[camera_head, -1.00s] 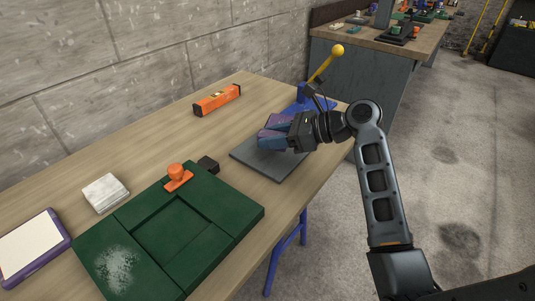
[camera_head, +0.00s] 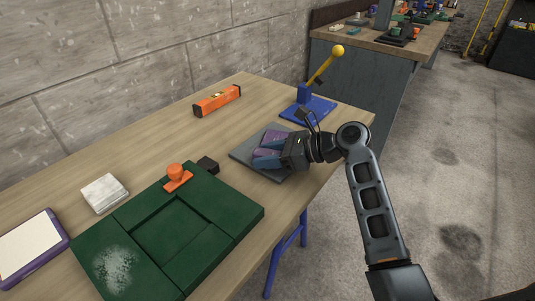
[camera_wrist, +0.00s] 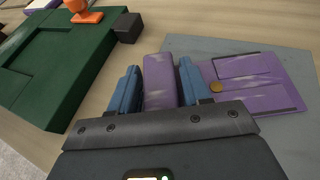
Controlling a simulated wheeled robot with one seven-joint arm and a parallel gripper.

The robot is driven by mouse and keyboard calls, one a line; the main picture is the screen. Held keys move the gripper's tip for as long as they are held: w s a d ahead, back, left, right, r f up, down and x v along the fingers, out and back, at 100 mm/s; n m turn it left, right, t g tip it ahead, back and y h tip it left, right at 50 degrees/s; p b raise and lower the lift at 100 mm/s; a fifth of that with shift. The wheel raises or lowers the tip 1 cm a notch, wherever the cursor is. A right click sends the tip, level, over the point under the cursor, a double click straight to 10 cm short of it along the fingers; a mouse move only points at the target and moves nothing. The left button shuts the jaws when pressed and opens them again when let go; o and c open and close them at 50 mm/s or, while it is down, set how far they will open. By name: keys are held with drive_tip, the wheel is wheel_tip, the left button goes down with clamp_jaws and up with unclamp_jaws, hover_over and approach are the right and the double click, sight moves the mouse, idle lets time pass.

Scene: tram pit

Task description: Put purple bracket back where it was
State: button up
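The purple bracket (camera_head: 271,137) is at the grey plate on the table. In the wrist view the bracket (camera_wrist: 262,82) has a broad flat part with a rectangular outline and a small brass-coloured disc, and an upright flange. My gripper (camera_head: 272,155) comes in from the right, low over the plate. In the wrist view its two blue fingers (camera_wrist: 158,88) stand on either side of the flange, closed on it or very nearly so. The bracket's underside is hidden, so I cannot tell whether it touches the plate. The grey plate (camera_wrist: 296,150) shows around the bracket.
A blue-based lever with a yellow knob (camera_head: 310,108) stands behind the plate. A green tray (camera_head: 235,208) with an orange-handled piece (camera_head: 176,175) and a black block (camera_head: 208,165) lies to the left. An orange level (camera_head: 217,100) lies near the wall, with bare tabletop around it.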

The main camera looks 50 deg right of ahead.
drive_tip(key=shift+o, duration=1.3)
drive_tip(key=v, duration=1.2)
drive_tip(key=shift+p, duration=0.35)
